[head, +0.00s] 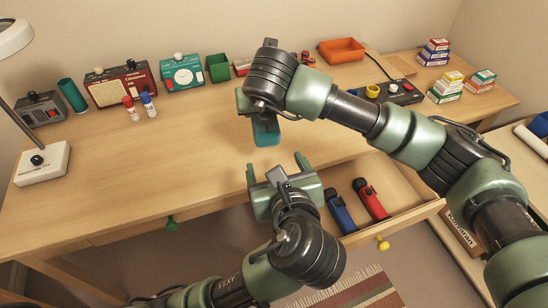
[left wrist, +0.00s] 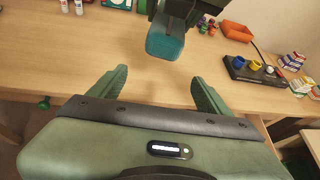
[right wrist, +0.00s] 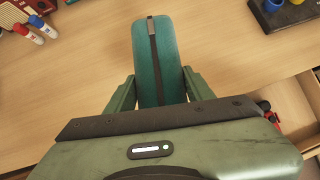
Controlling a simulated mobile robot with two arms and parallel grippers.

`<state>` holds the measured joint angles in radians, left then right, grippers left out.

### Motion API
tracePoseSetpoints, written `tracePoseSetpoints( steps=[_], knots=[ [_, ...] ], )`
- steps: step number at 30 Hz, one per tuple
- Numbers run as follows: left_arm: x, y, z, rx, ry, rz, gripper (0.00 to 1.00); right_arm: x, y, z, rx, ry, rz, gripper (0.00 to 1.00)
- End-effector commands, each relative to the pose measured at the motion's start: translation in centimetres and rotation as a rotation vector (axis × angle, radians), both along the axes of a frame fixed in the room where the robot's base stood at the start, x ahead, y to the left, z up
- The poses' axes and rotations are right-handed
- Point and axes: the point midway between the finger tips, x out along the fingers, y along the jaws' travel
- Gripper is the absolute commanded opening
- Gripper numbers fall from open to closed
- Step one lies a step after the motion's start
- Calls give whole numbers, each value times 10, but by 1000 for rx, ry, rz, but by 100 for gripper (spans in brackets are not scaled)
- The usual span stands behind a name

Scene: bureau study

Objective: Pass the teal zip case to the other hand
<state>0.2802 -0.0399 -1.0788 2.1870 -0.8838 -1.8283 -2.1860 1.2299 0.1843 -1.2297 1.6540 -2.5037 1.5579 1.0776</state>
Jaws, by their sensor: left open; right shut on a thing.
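The teal zip case (head: 267,134) hangs below my right gripper (head: 262,112) above the desk, its lower end sticking out. In the right wrist view the case (right wrist: 168,55) stands between the two fingers, with a dark zip strip along its middle, and the gripper is shut on it. In the left wrist view the case (left wrist: 166,42) is beyond my open fingers, toward the top. My left gripper (head: 276,168) is open and empty, its fingers pointing up toward the case, with a gap between them. The upper part of the case is hidden by the right gripper.
An open drawer (head: 400,199) holds a blue and a red item (head: 371,198). The left desk middle is clear.

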Motion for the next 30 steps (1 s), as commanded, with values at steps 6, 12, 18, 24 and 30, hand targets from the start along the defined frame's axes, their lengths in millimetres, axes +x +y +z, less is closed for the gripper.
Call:
tracePoseSetpoints(
  steps=[6,12,18,24,30],
  knots=[
    [-18,3,43,96,-28,-57,78,0,0,0,0,-1,0,7],
    [-5,7,39,114,-29,-60,78,0,0,0,0,-1,0,7],
    [29,14,25,113,-28,-60,78,0,0,0,0,-1,0,7],
    [62,21,11,111,-28,-60,78,0,0,0,0,-1,0,7],
    [83,25,2,111,-28,-61,78,0,0,0,0,-1,0,7]
  ],
)
